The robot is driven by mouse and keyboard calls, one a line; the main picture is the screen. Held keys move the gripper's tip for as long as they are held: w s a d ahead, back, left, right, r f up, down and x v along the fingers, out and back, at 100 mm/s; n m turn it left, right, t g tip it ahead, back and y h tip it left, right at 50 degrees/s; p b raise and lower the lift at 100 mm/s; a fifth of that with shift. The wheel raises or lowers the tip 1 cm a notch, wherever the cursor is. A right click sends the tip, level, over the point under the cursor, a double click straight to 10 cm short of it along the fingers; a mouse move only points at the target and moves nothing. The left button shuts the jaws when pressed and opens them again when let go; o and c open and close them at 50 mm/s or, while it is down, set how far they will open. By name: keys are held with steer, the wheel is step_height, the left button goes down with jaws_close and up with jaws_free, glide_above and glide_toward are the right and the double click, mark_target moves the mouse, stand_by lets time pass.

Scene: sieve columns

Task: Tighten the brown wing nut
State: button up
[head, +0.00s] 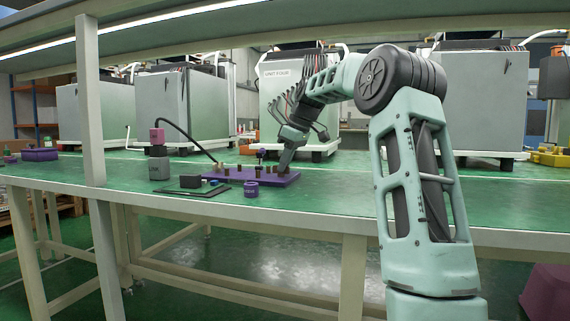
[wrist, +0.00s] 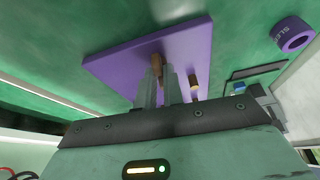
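A purple board (head: 222,173) lies on the green bench top with several short brown pegs standing on it. My gripper (head: 286,168) points down at the right part of the board. In the wrist view my gripper (wrist: 161,73) has its two grey fingers close together at the board. A brown piece (wrist: 158,61), seemingly the wing nut, shows between the fingertips. Its lower part is hidden by the fingers, and I cannot tell whether they press on it. A second brown peg (wrist: 193,82) stands just right of the fingers, apart from them.
A purple ring-shaped container (head: 251,188) stands in front of the board. A thin dark frame (head: 201,190) with small parts lies left of it. A grey and pink device (head: 159,155) with a black hose stands behind. Large grey machines stand at the back.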

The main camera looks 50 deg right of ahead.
steer(key=shift+r, duration=0.1)
jaws_close()
steer(key=shift+a+m+h+p, duration=0.1)
steer(key=shift+m+h+p, duration=0.2)
steer(key=shift+m+p, duration=0.35)
steer(key=m+p, duration=0.1)
steer(key=m+h+p, duration=0.1)
steer(key=m+p, duration=0.1)
steer(key=shift+a+r, duration=0.2)
steer(key=shift+a, duration=0.05)
steer(key=m+p, duration=0.2)
steer(key=m+h+p, duration=0.1)
steer(key=m+p, duration=0.1)
steer(key=p, duration=0.1)
steer(key=m+h+p, duration=0.1)
steer(key=m+p, duration=0.1)
steer(key=shift+w+a+m+g, duration=0.2)
steer(key=shift+a+m+g, duration=0.1)
steer(key=shift+g, duration=0.1)
steer(key=m+h+p, duration=0.1)
steer(key=m+p, duration=0.1)
steer(key=p, duration=0.1)
steer(key=shift+w+a+g, duration=0.1)
steer(key=shift+g, duration=0.2)
steer(key=shift+f+m+g+h+p, duration=0.2)
steer(key=shift+m+g+h+p, duration=0.2)
steer(key=shift+m+p, duration=0.8)
steer(key=shift+m, duration=0.45)
